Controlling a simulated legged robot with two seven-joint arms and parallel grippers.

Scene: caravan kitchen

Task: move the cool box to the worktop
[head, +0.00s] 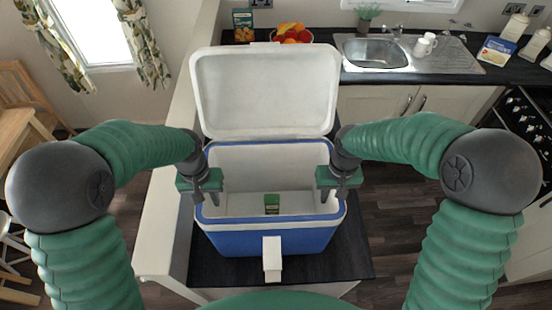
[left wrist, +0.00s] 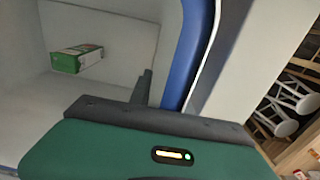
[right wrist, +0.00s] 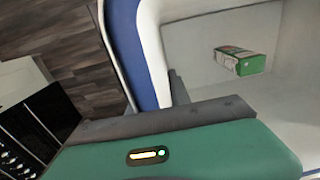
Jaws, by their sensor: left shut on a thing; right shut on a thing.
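The cool box (head: 270,240) is blue with a white rim and a white inside. Its white lid (head: 265,90) stands open at the back. It is over a dark worktop section in front of me; I cannot tell whether it touches it. My left gripper (head: 208,192) is shut on the box's left wall, which also shows in the left wrist view (left wrist: 186,60). My right gripper (head: 334,190) is shut on the right wall, also in the right wrist view (right wrist: 150,55). One finger of each shows inside the box. A small green carton (head: 272,203) is on the box's floor.
The dark worktop section (head: 350,262) shows around the box. A back counter holds a sink (head: 375,53), a fruit bowl (head: 292,34), white mugs (head: 424,45) and a carton (head: 499,51). A pale partition (head: 160,225) runs along the left. Wooden floor (head: 405,190) lies right.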

